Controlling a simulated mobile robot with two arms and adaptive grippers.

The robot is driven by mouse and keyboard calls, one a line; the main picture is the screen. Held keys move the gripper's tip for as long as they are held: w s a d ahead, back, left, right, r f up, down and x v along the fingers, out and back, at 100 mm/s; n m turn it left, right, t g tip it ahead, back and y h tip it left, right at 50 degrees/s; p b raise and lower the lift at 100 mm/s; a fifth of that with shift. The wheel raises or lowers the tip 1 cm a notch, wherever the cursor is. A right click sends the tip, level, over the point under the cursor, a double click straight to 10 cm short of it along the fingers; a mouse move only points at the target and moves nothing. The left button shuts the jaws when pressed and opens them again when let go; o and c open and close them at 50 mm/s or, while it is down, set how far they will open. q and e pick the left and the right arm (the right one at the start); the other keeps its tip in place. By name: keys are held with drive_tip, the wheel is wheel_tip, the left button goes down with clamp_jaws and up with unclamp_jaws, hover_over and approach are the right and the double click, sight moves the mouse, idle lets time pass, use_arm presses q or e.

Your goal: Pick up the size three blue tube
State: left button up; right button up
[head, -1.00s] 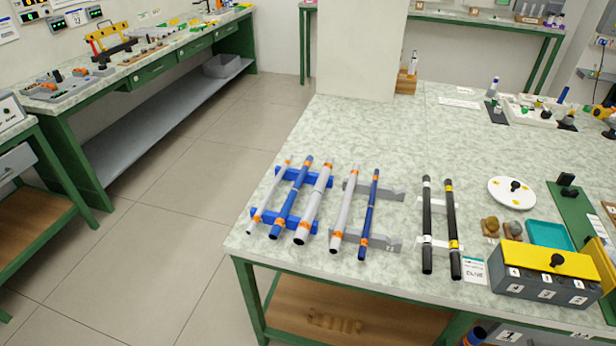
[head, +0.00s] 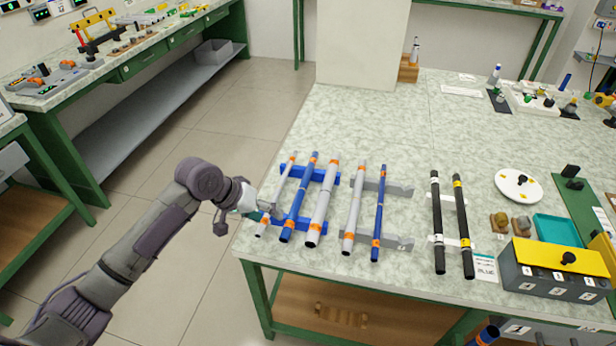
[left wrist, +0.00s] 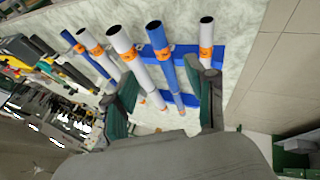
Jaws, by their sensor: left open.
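A thicker blue tube (head: 300,198) with orange bands lies on the blue rack (head: 328,176), between a thin white tube (head: 283,185) and a thick white tube (head: 322,206). A thinner blue tube (head: 379,215) lies on the grey rack (head: 397,190). I cannot read size marks on either. My left gripper (head: 268,211) is open and empty beside the thin white tube's near end. In the left wrist view the thicker blue tube (left wrist: 165,62) runs between the open fingers (left wrist: 166,98); I cannot tell the gap above it. My right gripper is not in view.
Another white tube (head: 354,212) lies on the grey rack. Two black tubes (head: 437,225) lie to the right, near a label card (head: 484,267) and a grey box with yellow lid (head: 560,268). The table (head: 385,125) is clear behind the racks.

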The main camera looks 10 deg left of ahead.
sight(286, 226)
use_arm(q)
drive_tip(key=x, duration=0.9)
drive_tip(key=shift+f+p, duration=0.1)
drive_tip(key=shift+p, duration=0.25)
drive_tip(key=shift+s+a, duration=0.1)
drive_tip(key=c, duration=0.9)
drive_tip(key=shift+c, duration=0.2)
